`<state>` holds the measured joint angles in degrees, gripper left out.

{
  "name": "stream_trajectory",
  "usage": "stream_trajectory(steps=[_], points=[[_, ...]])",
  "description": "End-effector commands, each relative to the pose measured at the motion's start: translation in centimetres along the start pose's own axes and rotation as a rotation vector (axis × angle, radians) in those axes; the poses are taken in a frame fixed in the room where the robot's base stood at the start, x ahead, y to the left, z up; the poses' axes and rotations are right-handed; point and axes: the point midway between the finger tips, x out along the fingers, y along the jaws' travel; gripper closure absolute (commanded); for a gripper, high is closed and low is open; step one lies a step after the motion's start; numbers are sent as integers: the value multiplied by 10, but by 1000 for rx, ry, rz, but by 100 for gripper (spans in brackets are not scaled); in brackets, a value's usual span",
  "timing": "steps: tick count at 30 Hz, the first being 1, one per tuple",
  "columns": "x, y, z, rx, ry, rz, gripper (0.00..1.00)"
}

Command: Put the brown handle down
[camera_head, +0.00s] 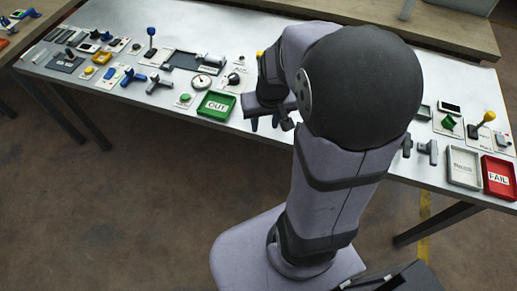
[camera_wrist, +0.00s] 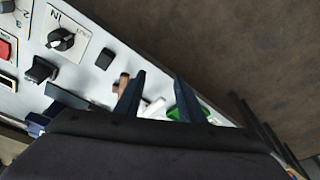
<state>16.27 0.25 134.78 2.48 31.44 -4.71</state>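My gripper (camera_wrist: 158,82) is open in the wrist view, with its two dark fingers apart and nothing brown between them. A small brown piece (camera_wrist: 123,82), likely the brown handle, shows just left of the left finger and is partly hidden by it. I cannot tell whether the finger touches it. In the head view my gripper (camera_head: 264,122) hangs at the table's front edge, right of the green OUT tray (camera_head: 216,105). The brown handle cannot be made out there; my arm covers part of the table.
In the wrist view, a knob panel (camera_wrist: 62,39), a small black block (camera_wrist: 104,59) and a dark knob (camera_wrist: 40,70) lie to the left. White and green pieces show between the fingers. The head view shows a gauge (camera_head: 201,82) and a red FAIL tray (camera_head: 499,177).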

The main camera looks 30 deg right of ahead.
Motion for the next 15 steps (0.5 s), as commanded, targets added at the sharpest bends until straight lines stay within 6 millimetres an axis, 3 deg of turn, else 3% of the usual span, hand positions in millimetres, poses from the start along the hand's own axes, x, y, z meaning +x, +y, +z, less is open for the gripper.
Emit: stream_trajectory(steps=[1,3,7,10,15], points=[[-1,-20,23,-56,-44,-12,64],[-2,-38,52,-114,-103,-19,64],[-6,-56,97,-197,-190,-21,64],[-7,-61,116,-233,-226,-17,64],[-8,-62,123,-242,-239,-16,64]])
